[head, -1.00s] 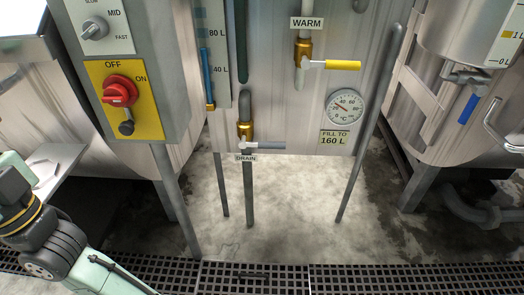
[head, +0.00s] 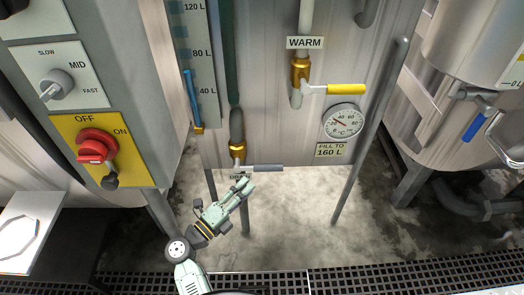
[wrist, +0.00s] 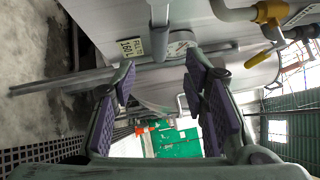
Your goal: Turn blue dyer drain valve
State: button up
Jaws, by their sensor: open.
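The drain valve (head: 237,150) is a brass body on a grey vertical pipe, low on the front of the middle steel dyer (head: 275,110). Its grey lever (head: 266,168) points level to the right. The dyer's gauge holds blue liquid. My gripper (head: 246,185) is just below the lever and partly covers the DRAIN label. It is open and empty; I cannot tell whether it touches the valve. In the wrist view my open fingers (wrist: 162,62) have nothing between their pads, and a grey bar (wrist: 158,18), perhaps the lever, shows beyond them at the top.
The yellow-handled WARM valve (head: 345,89) and a dial (head: 343,121) are above right. A slanted grey leg (head: 370,130) stands right of the lever. A control box (head: 75,100) juts out at left. A blue-handled valve (head: 472,130) is on the right tank. Concrete floor lies below.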

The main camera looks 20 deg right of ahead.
aim_at(269, 167)
jog(key=p+x, duration=0.2)
jog(key=x, duration=0.9)
jog(key=shift+f, duration=0.1)
grip_shut()
dwell(0.3)
dwell(0.3)
